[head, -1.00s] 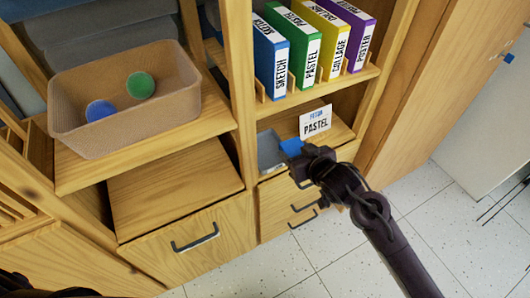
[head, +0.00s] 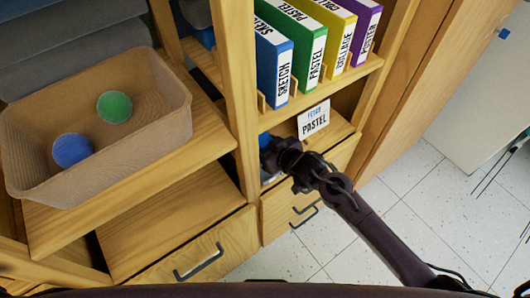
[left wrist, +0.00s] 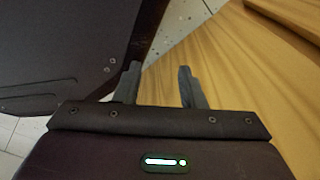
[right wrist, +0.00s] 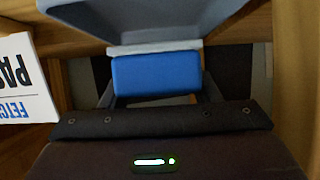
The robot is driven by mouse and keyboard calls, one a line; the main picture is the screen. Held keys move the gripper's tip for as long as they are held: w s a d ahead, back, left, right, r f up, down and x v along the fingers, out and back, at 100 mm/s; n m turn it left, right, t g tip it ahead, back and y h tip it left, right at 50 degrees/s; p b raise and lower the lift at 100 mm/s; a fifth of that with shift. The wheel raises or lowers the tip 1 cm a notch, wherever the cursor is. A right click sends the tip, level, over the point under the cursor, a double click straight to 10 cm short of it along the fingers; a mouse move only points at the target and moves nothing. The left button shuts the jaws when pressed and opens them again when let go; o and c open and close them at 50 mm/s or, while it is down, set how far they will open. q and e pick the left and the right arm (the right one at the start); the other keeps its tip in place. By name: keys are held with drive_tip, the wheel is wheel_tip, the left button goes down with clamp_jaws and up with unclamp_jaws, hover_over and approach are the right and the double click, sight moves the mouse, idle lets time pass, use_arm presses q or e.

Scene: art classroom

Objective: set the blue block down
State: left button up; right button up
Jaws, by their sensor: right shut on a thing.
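The blue block (right wrist: 157,75) is between the fingers of my right gripper (right wrist: 158,92), which is shut on it in the right wrist view. A grey-blue tray (right wrist: 150,18) lies just beyond the block, and its pale rim is right at the block's far edge; I cannot tell whether they touch. In the head view the block (head: 264,140) shows as a small blue patch at my right gripper (head: 272,150), at the shelf compartment below the folders. The tray is mostly hidden there. My left gripper (left wrist: 158,85) is open and empty near a wooden surface.
Upright folders (head: 305,50) fill the shelf above. Wooden posts flank the compartment.

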wheel_tip(320, 180, down, 3)
drive_tip(key=shift+f, duration=0.4)
drive_tip(key=shift+f+b, duration=0.15)
drive_tip(key=shift+b, duration=0.15)
use_arm(q)
drive_tip(key=shift+w+d, duration=0.1)
drive_tip(key=shift+w, duration=0.65)
use_arm(e)
drive_tip(key=o, duration=0.6)
use_arm(q)
drive_tip(key=shift+r, duration=0.1)
use_arm(e)
drive_tip(key=shift+s+d+r, duration=0.1)
drive_tip(key=shift+s+r, duration=0.05)
drive_tip(key=shift+r, duration=0.1)
use_arm(q)
drive_tip(key=s, duration=0.1)
drive_tip(key=s+p, duration=0.1)
drive_tip(key=s, duration=0.1)
drive_tip(key=shift+s+a+f+p, duration=0.2)
drive_tip(key=shift+s+a+p, duration=0.05)
drive_tip(key=shift+a+p, duration=0.1)
use_arm(e)
drive_tip(key=v, duration=1.1)
drive_tip(key=shift+s, duration=0.2)
